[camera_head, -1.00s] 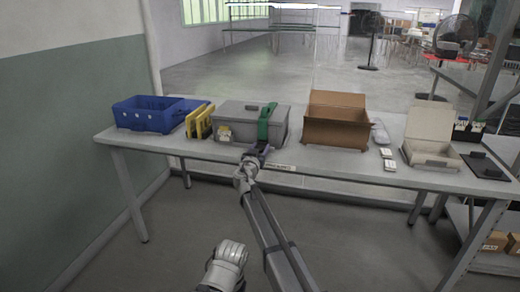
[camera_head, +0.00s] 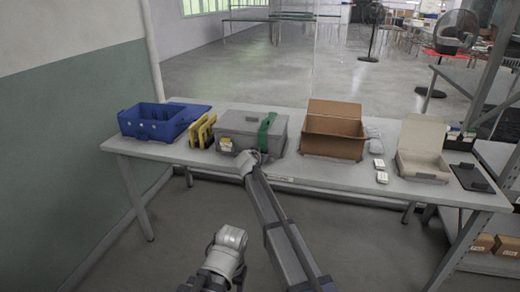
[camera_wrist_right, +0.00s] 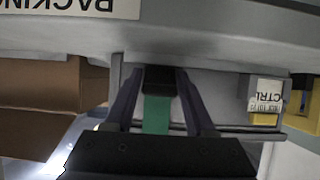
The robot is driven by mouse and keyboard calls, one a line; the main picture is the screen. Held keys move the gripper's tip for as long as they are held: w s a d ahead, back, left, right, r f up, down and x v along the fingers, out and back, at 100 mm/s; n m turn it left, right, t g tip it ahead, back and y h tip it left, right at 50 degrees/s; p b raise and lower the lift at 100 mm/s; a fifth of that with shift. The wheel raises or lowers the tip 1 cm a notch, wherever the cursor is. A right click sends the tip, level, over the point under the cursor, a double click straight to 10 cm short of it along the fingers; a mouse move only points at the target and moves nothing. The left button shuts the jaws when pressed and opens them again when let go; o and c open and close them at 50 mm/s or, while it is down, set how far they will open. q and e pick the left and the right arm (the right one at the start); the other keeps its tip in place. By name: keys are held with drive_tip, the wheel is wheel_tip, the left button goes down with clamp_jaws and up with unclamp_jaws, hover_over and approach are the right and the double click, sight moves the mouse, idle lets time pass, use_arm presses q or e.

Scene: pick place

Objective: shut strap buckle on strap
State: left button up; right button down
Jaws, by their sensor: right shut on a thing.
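A grey lidded box (camera_head: 235,124) stands on the table, with a green strap (camera_head: 266,130) running over the right part of its lid and down the front. In the right wrist view the green strap (camera_wrist_right: 156,115) meets a black buckle (camera_wrist_right: 159,79). My right gripper (camera_wrist_right: 160,84) is shut on the buckle, one finger on each side, close to the box front. Whether the buckle is latched is hidden between the fingers. In the head view my right gripper (camera_head: 262,157) is small and partly hidden by its wrist. My left gripper is not in view; only my left arm shows.
Yellow holders (camera_head: 202,131) and a blue crate (camera_head: 151,137) stand left of the box. An open cardboard box (camera_head: 331,146) stands to its right, then small white packs (camera_head: 380,171) and a pale open carton (camera_head: 420,170). The table (camera_head: 340,172) has a narrow clear front strip.

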drive_tip(key=shift+w+r+g+p, duration=0.25)
drive_tip(key=shift+g+p, duration=0.55)
drive_tip(key=shift+p, duration=0.25)
drive_tip(key=shift+s, duration=0.1)
drive_tip(key=shift+c, duration=1.2)
unclamp_jaws()
drive_tip(key=p+v, duration=0.4)
drive_tip(key=v, duration=0.3)
drive_tip(key=shift+s+r, duration=0.2)
drive_tip(key=shift+s, duration=0.15)
